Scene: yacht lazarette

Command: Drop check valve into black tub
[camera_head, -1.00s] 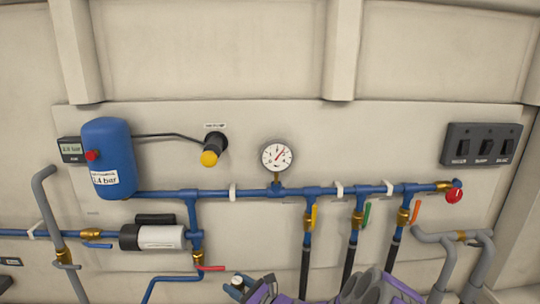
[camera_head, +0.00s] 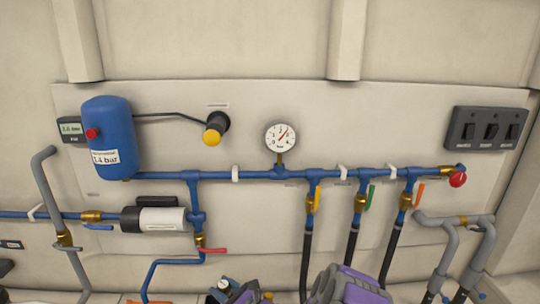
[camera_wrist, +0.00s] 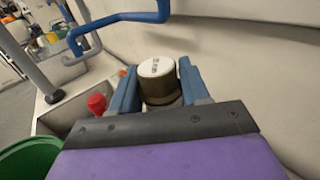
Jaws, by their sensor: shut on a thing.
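In the wrist view, my gripper (camera_wrist: 163,88) has two blue fingers shut on a short upright cylinder, which I take to be the check valve (camera_wrist: 157,84). It has a dark brass-coloured body and a pale round top with small dark marks. The fingers press it from left and right, and its lower part is hidden behind the gripper's dark front edge. I cannot make out a black tub in either view.
A green round container (camera_wrist: 30,158) is at the wrist view's lower left, near a red knob (camera_wrist: 97,104). A blue pipe (camera_wrist: 120,18) crosses above. In the head view, a wall panel carries a blue tank (camera_head: 110,138), a gauge (camera_head: 281,136), valves and a switch box (camera_head: 486,128).

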